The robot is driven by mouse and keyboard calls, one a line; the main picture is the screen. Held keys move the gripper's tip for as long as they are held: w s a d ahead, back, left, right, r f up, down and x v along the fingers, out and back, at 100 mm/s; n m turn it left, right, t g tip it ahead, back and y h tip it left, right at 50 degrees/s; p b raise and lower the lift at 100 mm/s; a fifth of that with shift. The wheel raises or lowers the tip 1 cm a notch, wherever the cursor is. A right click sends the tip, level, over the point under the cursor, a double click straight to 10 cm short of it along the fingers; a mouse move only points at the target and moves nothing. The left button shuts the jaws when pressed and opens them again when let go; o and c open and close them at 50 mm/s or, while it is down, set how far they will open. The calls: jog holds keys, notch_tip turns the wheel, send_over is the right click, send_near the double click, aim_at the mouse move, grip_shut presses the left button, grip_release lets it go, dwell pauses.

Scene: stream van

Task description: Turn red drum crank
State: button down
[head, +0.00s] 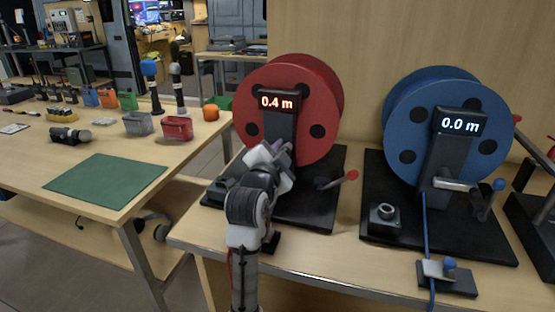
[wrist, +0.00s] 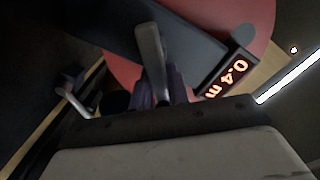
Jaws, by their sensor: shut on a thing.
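The red drum (head: 318,88) stands upright on a black base (head: 318,212), and its display (head: 276,102) reads 0.4 m. My gripper (head: 274,156) is at the front of the drum's dark post, below the display. In the wrist view, the purple-grey fingers (wrist: 160,88) are shut at the pale grey crank (wrist: 148,45) of the red drum. The grip itself is partly hidden by the gripper body. The display also shows sideways in the wrist view (wrist: 227,74). In the head view, my gripper and wrist cover the crank.
A lever with a red knob (head: 352,175) stands right of my gripper. The blue drum (head: 445,100), reading 0.0 m, has its own grey crank (head: 455,184) and blue-knobbed lever (head: 498,184). At left, a table holds a green mat (head: 105,182) and small bins (head: 177,128).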

jog(key=m+b, duration=0.2)
jog(key=f+m+b, duration=0.1)
jog(key=m, duration=0.1)
jog(key=shift+d+f+m+b, duration=0.2)
jog(key=shift+m+b, duration=0.1)
jog(key=shift+b, duration=0.1)
jog(key=shift+f+m+b, duration=0.2)
jog(key=shift+m+b, duration=1.05)
jog(key=shift+m, duration=0.35)
jog(key=shift+d, duration=0.1)
jog(key=c, duration=1.4)
grip_release()
jog(key=shift+o, duration=0.2)
jog(key=shift+s, duration=0.15)
jog(key=b+v, duration=0.1)
jog(key=v, duration=1.2)
jog(key=shift+s, duration=0.3)
